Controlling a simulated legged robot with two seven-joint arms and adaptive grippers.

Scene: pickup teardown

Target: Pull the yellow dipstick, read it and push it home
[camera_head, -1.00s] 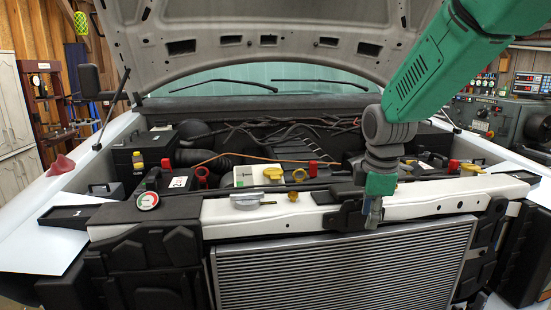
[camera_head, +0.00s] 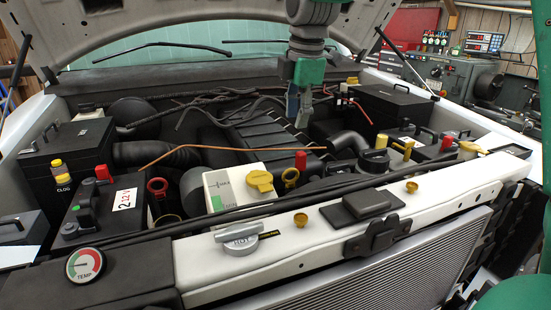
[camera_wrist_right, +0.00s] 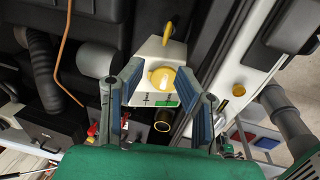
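A yellow loop handle (camera_head: 290,176), which looks like the dipstick's, stands just right of the white reservoir (camera_head: 222,186) and its yellow cap (camera_head: 260,181). In the right wrist view the loop handle (camera_wrist_right: 170,34) is above the cap (camera_wrist_right: 162,80). The handle's shaft is hidden. My right gripper (camera_head: 300,108) hangs over the engine bay, fingers down, beyond the handle in the head view. In the right wrist view its blue fingers (camera_wrist_right: 161,86) are apart with nothing held, and the cap shows between them. My left gripper is not in view.
The white front beam (camera_head: 320,228) carries a grey knob (camera_head: 240,238). A battery (camera_head: 100,215) and temperature gauge (camera_head: 85,263) are at the left. A red handle (camera_head: 301,160), orange tube (camera_head: 215,148) and black cap (camera_head: 374,162) surround the area. The raised hood (camera_head: 200,30) is overhead.

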